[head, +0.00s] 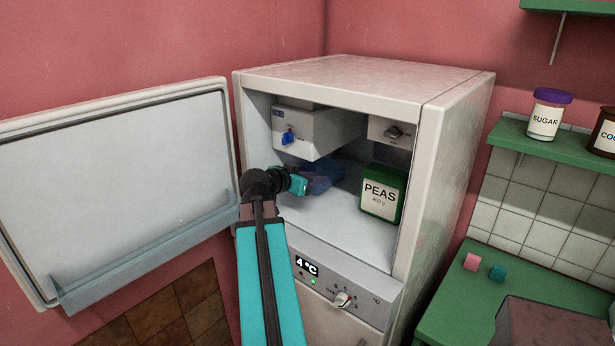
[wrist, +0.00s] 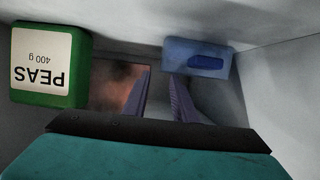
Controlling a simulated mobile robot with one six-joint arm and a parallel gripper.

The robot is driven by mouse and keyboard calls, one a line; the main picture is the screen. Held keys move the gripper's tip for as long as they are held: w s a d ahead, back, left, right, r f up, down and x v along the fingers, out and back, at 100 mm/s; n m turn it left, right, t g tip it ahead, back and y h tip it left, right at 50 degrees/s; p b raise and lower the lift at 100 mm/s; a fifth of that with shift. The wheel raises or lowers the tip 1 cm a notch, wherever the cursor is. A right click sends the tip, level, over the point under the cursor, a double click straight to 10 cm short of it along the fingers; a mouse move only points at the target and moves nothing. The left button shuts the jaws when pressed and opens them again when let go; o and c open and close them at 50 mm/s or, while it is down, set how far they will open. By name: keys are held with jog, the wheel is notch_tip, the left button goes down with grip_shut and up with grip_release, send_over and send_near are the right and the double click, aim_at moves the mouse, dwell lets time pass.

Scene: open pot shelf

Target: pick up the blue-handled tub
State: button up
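A blue tub (wrist: 172,52) with a darker blue handle (wrist: 207,62) rests on the fridge floor. In the head view the tub (head: 322,176) is left of the peas box and partly behind my gripper. My gripper (head: 308,184) reaches into the fridge from the front. In the wrist view its purple fingers (wrist: 160,75) are apart with nothing held between them. The tub lies beyond the fingertips, mostly to the right there. The right fingertip overlaps the tub's near edge in the picture; I cannot tell whether they touch.
A green peas box (head: 382,193) stands on the fridge floor at right; it also shows in the wrist view (wrist: 48,65). A white housing with a blue knob (head: 318,133) hangs above the tub. The fridge door (head: 115,180) is open at left. A reddish-brown patch (wrist: 120,85) is unclear.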

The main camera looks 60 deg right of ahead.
aim_at(330, 177)
jog(key=p+x, duration=0.2)
jog(key=x, duration=0.7)
jog(key=shift+s+p, duration=0.1)
jog(key=shift+p, duration=0.25)
jog(key=shift+c, duration=0.4)
grip_shut()
